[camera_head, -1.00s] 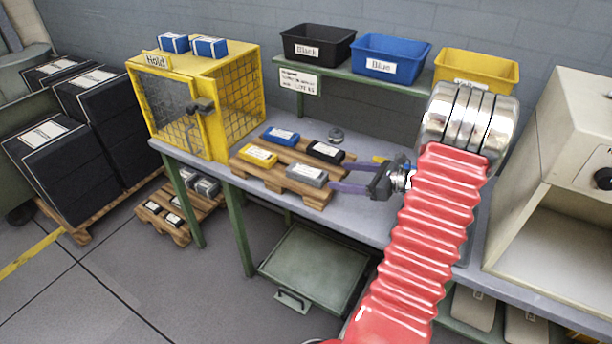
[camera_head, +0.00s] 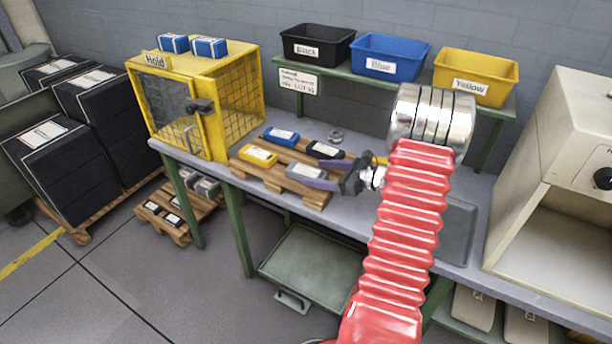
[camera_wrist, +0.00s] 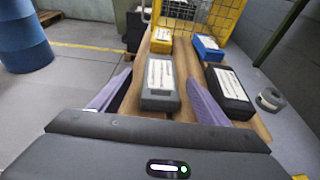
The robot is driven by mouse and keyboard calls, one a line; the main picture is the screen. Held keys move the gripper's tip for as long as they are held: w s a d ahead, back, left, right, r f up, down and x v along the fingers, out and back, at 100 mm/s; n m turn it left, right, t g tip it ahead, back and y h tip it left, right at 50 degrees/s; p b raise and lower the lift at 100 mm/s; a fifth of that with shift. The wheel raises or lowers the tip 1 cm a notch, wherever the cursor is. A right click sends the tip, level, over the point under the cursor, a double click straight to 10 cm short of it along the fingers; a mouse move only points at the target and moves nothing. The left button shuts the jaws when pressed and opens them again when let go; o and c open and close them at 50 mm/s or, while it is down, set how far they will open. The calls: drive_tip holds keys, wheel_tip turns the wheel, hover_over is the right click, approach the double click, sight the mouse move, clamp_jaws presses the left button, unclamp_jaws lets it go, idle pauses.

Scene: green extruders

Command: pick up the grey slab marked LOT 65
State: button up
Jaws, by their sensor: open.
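The grey slab (camera_head: 305,171) lies on the right front part of a small wooden pallet (camera_head: 277,183) on the bench. It also shows in the wrist view (camera_wrist: 160,84) with a white label on top; the label's text is too small to read. My gripper (camera_head: 330,172) is open and level over the pallet's right end. In the wrist view its two purple fingers (camera_wrist: 157,96) stand on either side of the grey slab's near part, with gaps visible. The right finger is between the grey slab and the black slab (camera_wrist: 227,86). Whether the fingertips are at slab height is unclear.
A yellow slab (camera_head: 258,156) and a blue slab (camera_head: 281,136) share the pallet. The yellow Hold cage (camera_head: 236,95) stands left of it. A grey ring (camera_head: 336,136) lies behind. Black (camera_head: 318,45), blue (camera_head: 391,56) and yellow (camera_head: 476,76) bins sit on the shelf above.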

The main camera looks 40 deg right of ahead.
sight(309, 172)
drive_tip(key=shift+w, duration=0.1)
drive_tip(key=shift+x, duration=2.55)
drive_tip(key=shift+c, duration=0.4)
drive_tip(key=c, duration=1.4)
wheel_tip(309, 172, up, 10)
drive_tip(key=shift+r, duration=0.1)
